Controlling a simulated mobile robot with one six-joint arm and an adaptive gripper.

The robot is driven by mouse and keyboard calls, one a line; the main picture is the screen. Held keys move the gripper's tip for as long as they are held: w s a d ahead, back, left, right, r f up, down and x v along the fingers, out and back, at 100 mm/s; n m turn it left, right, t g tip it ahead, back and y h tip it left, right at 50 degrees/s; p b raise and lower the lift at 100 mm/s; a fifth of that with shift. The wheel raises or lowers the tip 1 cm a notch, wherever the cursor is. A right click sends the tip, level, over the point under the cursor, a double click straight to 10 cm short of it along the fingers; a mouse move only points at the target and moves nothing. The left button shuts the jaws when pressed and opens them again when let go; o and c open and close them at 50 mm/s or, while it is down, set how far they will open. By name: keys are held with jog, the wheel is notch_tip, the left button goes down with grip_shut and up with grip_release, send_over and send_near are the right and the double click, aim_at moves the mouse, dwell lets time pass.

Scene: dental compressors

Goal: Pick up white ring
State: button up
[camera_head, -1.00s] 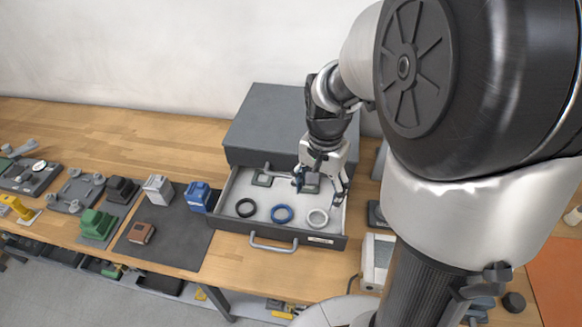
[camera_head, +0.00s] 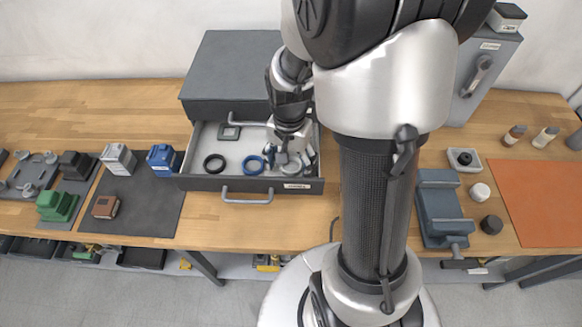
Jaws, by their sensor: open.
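The white ring (camera_head: 292,170) lies at the right of the open drawer (camera_head: 212,183), partly hidden by my gripper. My gripper (camera_head: 288,162) is open and hangs low, directly over the ring. The overlap hides whether its fingers touch the ring. A blue ring (camera_head: 253,165) lies just left of my gripper and a black ring (camera_head: 214,163) lies farther left in the drawer.
A square grey part (camera_head: 229,132) lies at the drawer's back. The dark cabinet body (camera_head: 232,72) stands behind. A dark mat (camera_head: 137,201) with blue (camera_head: 162,160), white (camera_head: 118,159) and brown (camera_head: 105,207) items is at left. A grey vise-like tool (camera_head: 441,210) stands right.

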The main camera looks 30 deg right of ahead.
jog(key=shift+r, duration=0.1)
jog(key=shift+c, duration=0.3)
jog(key=c, duration=0.8)
jog(key=shift+c, duration=0.2)
